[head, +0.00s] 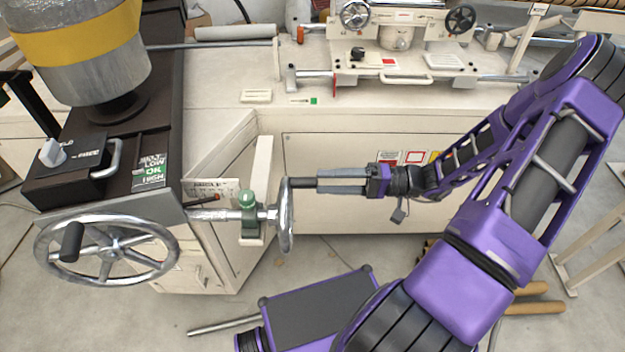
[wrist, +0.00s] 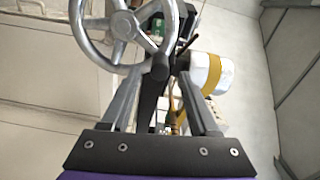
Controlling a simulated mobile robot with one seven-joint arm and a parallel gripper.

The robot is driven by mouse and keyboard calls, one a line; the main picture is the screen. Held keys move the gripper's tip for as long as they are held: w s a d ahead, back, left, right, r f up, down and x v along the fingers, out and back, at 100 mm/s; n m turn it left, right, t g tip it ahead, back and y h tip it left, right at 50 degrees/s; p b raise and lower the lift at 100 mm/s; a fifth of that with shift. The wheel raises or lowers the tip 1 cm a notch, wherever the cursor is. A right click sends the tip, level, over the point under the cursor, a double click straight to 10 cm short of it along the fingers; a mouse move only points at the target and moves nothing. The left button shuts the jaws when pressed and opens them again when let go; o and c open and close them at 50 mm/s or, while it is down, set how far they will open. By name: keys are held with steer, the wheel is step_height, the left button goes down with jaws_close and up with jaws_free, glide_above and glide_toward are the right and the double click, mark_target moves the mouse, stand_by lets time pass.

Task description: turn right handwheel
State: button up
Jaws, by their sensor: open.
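The right handwheel (head: 286,222) is a silver wheel, seen nearly edge-on in the head view, on a shaft with a green fitting. Its dark crank handle (head: 304,183) sticks out to the right from the upper rim. My gripper (head: 318,182) points left at the handle, with one finger above and one below it. In the wrist view the wheel (wrist: 86,38) is at the upper left. The dark handle (wrist: 152,98) runs between my two open fingers (wrist: 160,74). I cannot tell whether either finger touches it.
A second silver handwheel (head: 108,277) with a black knob stands at the left. A dark control box (head: 75,180) sits above it. A cream machine body (head: 350,150) lies behind my gripper. Open floor (head: 225,300) shows below the right wheel.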

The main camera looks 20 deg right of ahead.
steer(key=v, duration=1.3)
steer(key=m, duration=2.2)
glide_toward(309, 183)
steer(key=x, duration=0.6)
steer(key=w+f+x, duration=0.1)
steer(key=x, duration=0.3)
steer(key=shift+d+b, duration=0.1)
steer(key=shift+b, duration=0.25)
jaws_close()
steer(key=shift+s, duration=0.1)
